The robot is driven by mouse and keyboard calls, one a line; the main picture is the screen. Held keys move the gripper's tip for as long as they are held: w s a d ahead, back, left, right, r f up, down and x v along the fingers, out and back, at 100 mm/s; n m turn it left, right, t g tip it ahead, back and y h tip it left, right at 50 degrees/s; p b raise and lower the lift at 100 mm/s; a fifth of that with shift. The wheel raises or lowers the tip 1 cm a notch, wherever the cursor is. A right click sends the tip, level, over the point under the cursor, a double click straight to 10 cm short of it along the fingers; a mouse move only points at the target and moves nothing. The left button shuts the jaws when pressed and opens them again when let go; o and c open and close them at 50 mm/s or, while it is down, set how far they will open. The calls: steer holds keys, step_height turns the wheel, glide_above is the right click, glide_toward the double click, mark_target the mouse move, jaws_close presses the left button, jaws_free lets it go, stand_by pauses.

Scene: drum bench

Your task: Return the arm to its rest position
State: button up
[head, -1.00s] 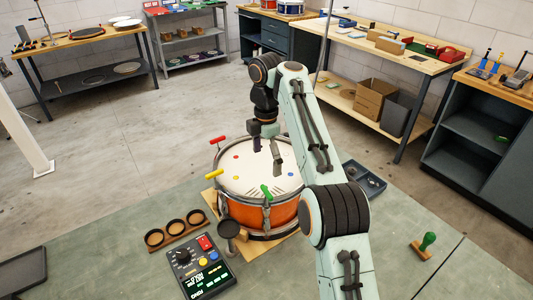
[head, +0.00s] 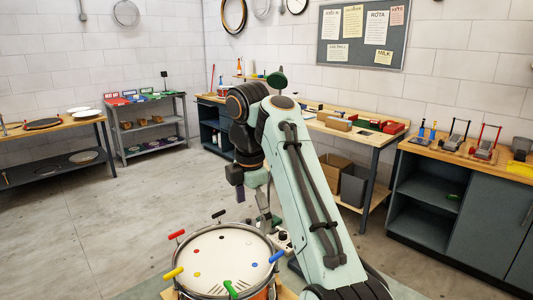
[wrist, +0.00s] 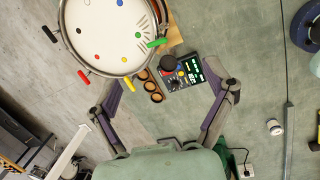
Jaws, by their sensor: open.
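My gripper (head: 253,207) hangs beyond and above the far side of the drum in the head view. Its fingers are spread apart and hold nothing; the wrist view shows the open gap (wrist: 160,105) between them. My arm is bent, with its elbow raised. The drum (head: 222,262) has a white head with coloured dots and an orange shell, and its lower part is cut off in the head view. In the wrist view the drum (wrist: 110,32) is at the top left, apart from the fingers. Colour-handled keys stand around its rim.
A control box (wrist: 182,76) and a wooden ring holder (wrist: 151,84) lie beside the drum on the bench. A wooden workbench (head: 352,133) and dark cabinet (head: 460,200) stand at the right. A grey shelf (head: 150,125) stands at the left. The floor between is clear.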

steer(key=s+d+r+m, duration=0.1)
steer(key=s+d+m, duration=0.25)
steer(key=s, duration=0.45)
steer(key=s+d+r+m, duration=0.1)
steer(key=s+d+m, duration=0.2)
steer(key=s+d, duration=0.3)
steer(key=s+d+f+m+g, duration=0.2)
steer(key=s+f+m, duration=1.4)
steer(key=f, duration=0.3)
steer(key=shift+s+f+m+y, duration=0.15)
steer(key=shift+f+m+y, duration=0.15)
steer(key=shift+m+y, duration=0.15)
stand_by(0.3)
